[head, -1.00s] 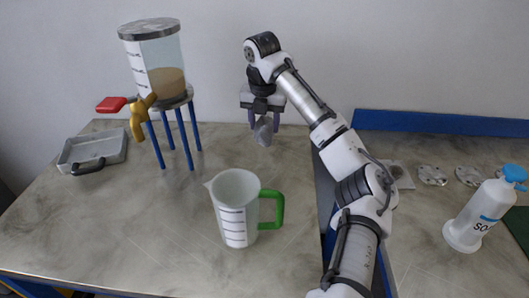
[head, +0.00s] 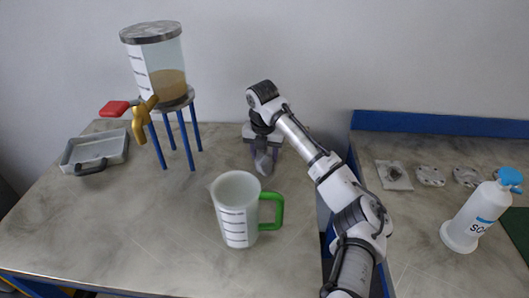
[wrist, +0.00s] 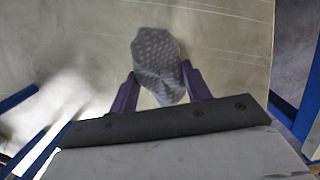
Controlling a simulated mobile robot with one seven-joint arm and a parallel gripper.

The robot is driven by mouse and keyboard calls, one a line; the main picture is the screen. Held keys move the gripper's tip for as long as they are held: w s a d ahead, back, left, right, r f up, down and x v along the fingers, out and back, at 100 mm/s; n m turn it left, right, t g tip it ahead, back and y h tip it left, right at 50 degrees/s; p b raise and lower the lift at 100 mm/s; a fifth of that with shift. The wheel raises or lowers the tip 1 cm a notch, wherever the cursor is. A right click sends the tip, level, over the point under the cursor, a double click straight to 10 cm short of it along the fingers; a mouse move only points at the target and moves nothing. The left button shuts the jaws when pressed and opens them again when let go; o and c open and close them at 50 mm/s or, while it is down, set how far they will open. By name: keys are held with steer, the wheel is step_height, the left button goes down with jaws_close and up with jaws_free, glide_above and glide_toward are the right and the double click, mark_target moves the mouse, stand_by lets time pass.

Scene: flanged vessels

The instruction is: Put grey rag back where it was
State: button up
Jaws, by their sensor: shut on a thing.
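The grey rag (head: 263,164) is pinched between the purple fingers of my gripper (head: 264,160). In the wrist view the rag (wrist: 157,57) shows a dotted pattern and bunches up between the two fingertips (wrist: 158,85). My gripper points down over the back middle of the left table (head: 150,225), behind the jug. The rag hangs low, close to the tabletop; I cannot tell whether it touches.
A measuring jug (head: 235,212) with a green handle stands in front of the gripper. A tank (head: 160,65) with a gold tap stands on blue legs to the left, near a grey tray (head: 95,150). A soap bottle (head: 475,217) and several flanges (head: 430,176) are on the right table.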

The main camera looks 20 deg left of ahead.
mark_target(264, 159)
steer(key=shift+f, duration=0.1)
steer(key=o, duration=1)
steer(key=shift+o, duration=0.2)
step_height(264, 159, up, 12)
steer(key=s+b, duration=0.1)
steer(key=shift+s, duration=0.2)
steer(key=shift+d, duration=0.15)
